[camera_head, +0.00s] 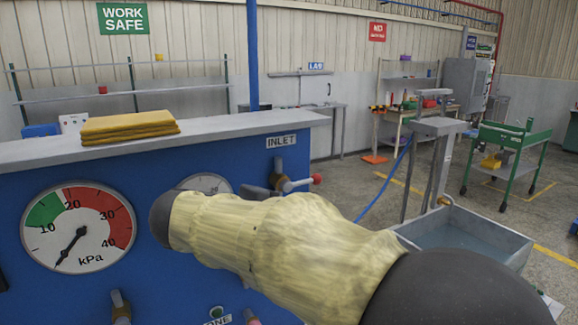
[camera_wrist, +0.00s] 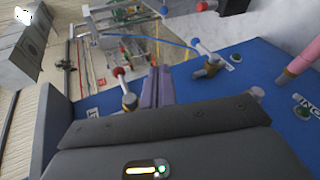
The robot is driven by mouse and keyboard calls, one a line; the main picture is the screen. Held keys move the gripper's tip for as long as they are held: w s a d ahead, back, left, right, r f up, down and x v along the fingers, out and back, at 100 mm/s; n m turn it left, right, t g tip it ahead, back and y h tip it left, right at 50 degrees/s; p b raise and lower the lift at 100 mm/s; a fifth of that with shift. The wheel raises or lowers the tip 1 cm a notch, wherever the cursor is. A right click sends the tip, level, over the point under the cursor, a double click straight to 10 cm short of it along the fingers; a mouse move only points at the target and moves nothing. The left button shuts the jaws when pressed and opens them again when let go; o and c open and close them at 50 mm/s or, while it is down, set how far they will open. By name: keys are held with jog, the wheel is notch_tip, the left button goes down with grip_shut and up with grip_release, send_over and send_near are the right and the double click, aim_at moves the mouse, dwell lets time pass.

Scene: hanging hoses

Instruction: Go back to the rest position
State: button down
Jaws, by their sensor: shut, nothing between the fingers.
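My gripper (camera_wrist: 157,75) shows in the wrist view as two narrow purple-grey fingers close together, with nothing between them. They are in front of the blue panel (camera_wrist: 235,62), near a valve with a red knob (camera_wrist: 120,72). In the head view my arm, in a pale yellow sleeve, crosses in front of the blue panel (camera_head: 150,180); I cannot make out the fingers there. The INLET valve (camera_head: 290,184), with a red knob, shows just above the arm. A small gauge (camera_head: 205,184) is partly hidden behind the arm.
A large kPa gauge (camera_head: 78,228) is on the panel at left. Folded yellow cloths (camera_head: 128,127) lie on the grey ledge (camera_head: 230,128). A pink hose (camera_wrist: 302,62) shows at right in the wrist view. A water basin (camera_head: 465,238) and a green cart (camera_head: 506,155) stand at right.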

jog(key=s+d+f+m+g+y+p, duration=0.1)
jog(key=s+d+f+m+g+y, duration=0.2)
jog(key=d+f, duration=0.6)
jog(key=s+d+f+m+g+y+p, duration=0.2)
jog(key=s+d+f+m+y, duration=0.3)
jog(key=f, duration=1)
jog(key=s+d+m+g, duration=0.1)
jog(key=s+d+m, duration=0.1)
jog(key=s+d, duration=0.1)
jog(key=shift+s+d+f+m+g+y, duration=0.3)
jog(key=shift+s+d+g+y, duration=0.1)
jog(key=shift+s, duration=0.4)
jog(key=c, duration=2.1)
grip_release()
